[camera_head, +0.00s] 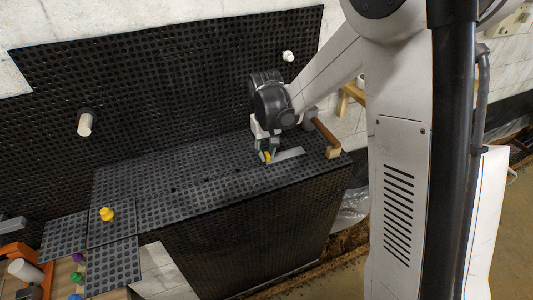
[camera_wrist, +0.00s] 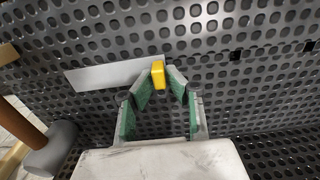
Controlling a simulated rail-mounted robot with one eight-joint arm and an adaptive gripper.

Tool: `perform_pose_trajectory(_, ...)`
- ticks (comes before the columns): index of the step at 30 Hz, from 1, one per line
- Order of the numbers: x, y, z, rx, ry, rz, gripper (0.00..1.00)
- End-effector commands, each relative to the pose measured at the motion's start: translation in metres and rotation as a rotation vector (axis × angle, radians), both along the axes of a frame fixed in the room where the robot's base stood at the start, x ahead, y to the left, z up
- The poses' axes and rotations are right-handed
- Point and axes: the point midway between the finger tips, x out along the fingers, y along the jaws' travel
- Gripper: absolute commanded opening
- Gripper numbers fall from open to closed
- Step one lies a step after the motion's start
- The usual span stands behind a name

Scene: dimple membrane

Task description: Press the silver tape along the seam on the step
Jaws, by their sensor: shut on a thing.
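The silver tape (camera_head: 288,155) is a short flat grey strip lying on the black dimpled membrane of the step (camera_head: 215,182). In the wrist view the tape (camera_wrist: 112,76) runs from the left to my fingertips. My gripper (camera_head: 267,157) is low over the step at the tape's left end. In the wrist view its green-padded fingers (camera_wrist: 160,82) are shut on a small yellow piece (camera_wrist: 157,75). The yellow piece overlaps the tape's end; I cannot tell whether it touches it. A row of small dark square marks (camera_wrist: 236,54) continues from the tape's end along the membrane.
A mallet with a grey head (camera_wrist: 55,150) and wooden handle (camera_head: 325,132) lies near the step's right end. White-ended pipes (camera_head: 85,124) stick out of the membrane wall. A yellow knob (camera_head: 107,213) sits on a panel at left. The step between is clear.

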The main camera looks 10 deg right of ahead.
Motion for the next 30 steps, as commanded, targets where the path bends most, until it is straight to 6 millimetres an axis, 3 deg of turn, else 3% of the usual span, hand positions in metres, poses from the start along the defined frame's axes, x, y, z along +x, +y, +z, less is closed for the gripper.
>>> perform_pose_trajectory(26, 0.0001, 0.0, -0.0063, 0.0, 0.0, 0.0, 0.0)
perform_pose_trajectory(27, 0.0001, 0.0, -0.0061, 0.0, 0.0, 0.0, 0.14)
perform_pose_trajectory(30, 0.0001, 0.0, -0.0058, 0.0, 0.0, 0.0, 0.27)
